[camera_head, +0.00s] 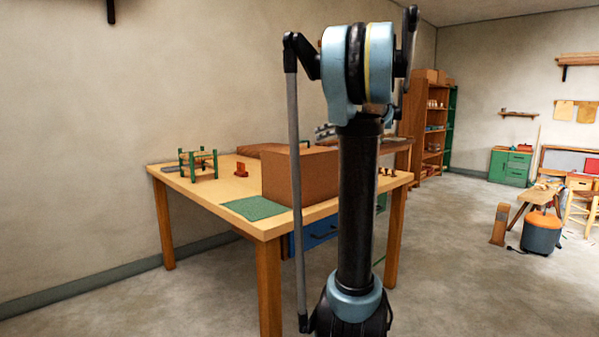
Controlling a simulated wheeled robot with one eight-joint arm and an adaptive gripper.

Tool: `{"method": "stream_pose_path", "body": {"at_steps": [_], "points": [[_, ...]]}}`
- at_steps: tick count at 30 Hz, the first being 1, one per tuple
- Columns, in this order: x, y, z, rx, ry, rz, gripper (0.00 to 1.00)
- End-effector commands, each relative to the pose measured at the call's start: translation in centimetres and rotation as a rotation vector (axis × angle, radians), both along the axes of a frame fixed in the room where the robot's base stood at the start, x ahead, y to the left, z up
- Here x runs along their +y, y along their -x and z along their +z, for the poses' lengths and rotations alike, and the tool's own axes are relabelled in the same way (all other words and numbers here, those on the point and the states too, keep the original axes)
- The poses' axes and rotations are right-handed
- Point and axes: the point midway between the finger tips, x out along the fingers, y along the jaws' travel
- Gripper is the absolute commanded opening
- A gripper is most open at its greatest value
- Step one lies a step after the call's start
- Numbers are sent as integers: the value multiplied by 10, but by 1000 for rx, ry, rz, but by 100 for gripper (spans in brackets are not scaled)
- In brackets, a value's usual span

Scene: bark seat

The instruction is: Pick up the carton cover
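A plain brown box shape, which looks like the carton cover (284,180), stands upright near the front edge of the wooden table (225,196). My arm's dark upright link passes in front of its right part and hides where it ends there. A small grey jointed piece, which looks like part of my gripper (324,131), shows left of the arm, above the box in the picture. Most of the gripper is hidden behind the arm, so its fingers and any hold cannot be made out. No contact with the box shows.
A green mat (254,208) lies left of the box at the table's front corner. Small dark pieces (386,171) sit at the right end.

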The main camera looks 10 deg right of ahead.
Motion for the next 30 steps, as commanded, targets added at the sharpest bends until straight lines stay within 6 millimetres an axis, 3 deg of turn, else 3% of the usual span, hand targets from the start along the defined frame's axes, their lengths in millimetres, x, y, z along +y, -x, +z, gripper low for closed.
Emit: {"method": "stream_pose_path", "body": {"at_steps": [4, 21, 30], "points": [[3, -13, -1, -13, 1, -1, 100], [57, -85, -34, -11, 1, 1, 100], [66, -98, -39, -12, 1, -1, 100]]}}
